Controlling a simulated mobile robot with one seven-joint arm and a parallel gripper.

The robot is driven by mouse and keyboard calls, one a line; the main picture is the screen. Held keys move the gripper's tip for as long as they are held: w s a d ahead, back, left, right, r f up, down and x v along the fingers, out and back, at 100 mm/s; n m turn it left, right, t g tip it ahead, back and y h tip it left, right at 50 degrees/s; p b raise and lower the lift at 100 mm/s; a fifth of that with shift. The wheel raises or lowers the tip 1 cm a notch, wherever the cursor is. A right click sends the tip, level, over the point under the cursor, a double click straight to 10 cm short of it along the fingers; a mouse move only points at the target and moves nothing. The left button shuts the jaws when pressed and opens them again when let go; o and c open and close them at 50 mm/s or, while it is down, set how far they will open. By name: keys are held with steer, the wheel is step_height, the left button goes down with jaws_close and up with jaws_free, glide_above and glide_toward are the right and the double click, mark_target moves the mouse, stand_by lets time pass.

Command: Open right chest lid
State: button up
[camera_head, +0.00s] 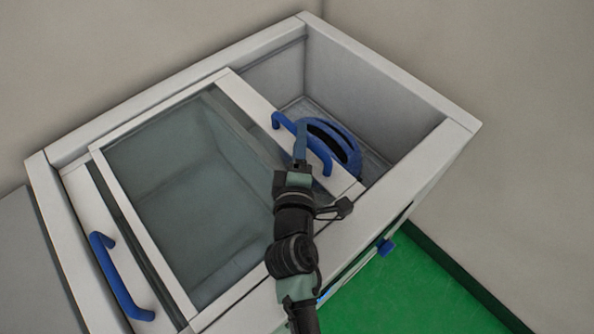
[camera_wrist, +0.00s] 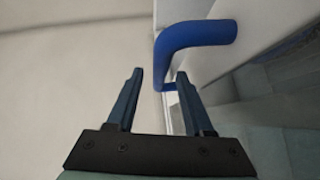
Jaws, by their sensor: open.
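The chest (camera_head: 455,135) is a white box with sliding glass lids. The right lid (camera_head: 245,95) has a white frame and a blue bar handle (camera_head: 322,152) on its right edge. This lid lies toward the left, and the right end of the chest is uncovered. My gripper (camera_head: 300,138) is at the handle's middle in the head view. In the wrist view my gripper (camera_wrist: 160,76) is open, with the blue handle (camera_wrist: 205,34) just beyond the fingertips, toward the right finger. I cannot tell whether the fingers touch it.
A rounded blue object (camera_head: 345,150) lies inside the uncovered end, partly hidden by the handle. Another blue handle (camera_head: 118,278) is on the chest's left part. Walls stand behind and to the right. Green floor (camera_head: 440,285) is clear at the lower right.

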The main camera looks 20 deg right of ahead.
steer(key=b+v, duration=0.1)
steer(key=v, duration=0.9)
steer(key=shift+s, duration=0.15)
steer(key=w+a+r+m+t+p, duration=0.1)
steer(key=w+r+m+t+p, duration=0.15)
steer(key=r, duration=0.85)
steer(key=w+a+r+m+t+y+p, duration=0.1)
steer(key=w+a+r+m, duration=0.15)
steer(key=r, duration=0.85)
steer(key=w+r+m+t+p, duration=0.2)
steer(key=w+r+m, duration=0.1)
steer(key=r, duration=0.7)
steer(key=s+a+r+m+t+y+p, duration=0.1)
steer(key=s+a+r+t+y, duration=0.1)
steer(key=r, duration=0.7)
steer(key=s+a+r+m+t+y+p, duration=0.1)
steer(key=s+a+r+t+y+p, duration=0.1)
steer(key=r, duration=0.8)
steer(key=s+a+r+m+t+y+p, duration=0.1)
steer(key=s+r, duration=0.4)
steer(key=r, duration=0.5)
steer(key=shift+a+r+t+y+p, duration=0.25)
steer(key=shift+a+t+y+p, duration=0.25)
steer(key=shift+a+t, duration=0.65)
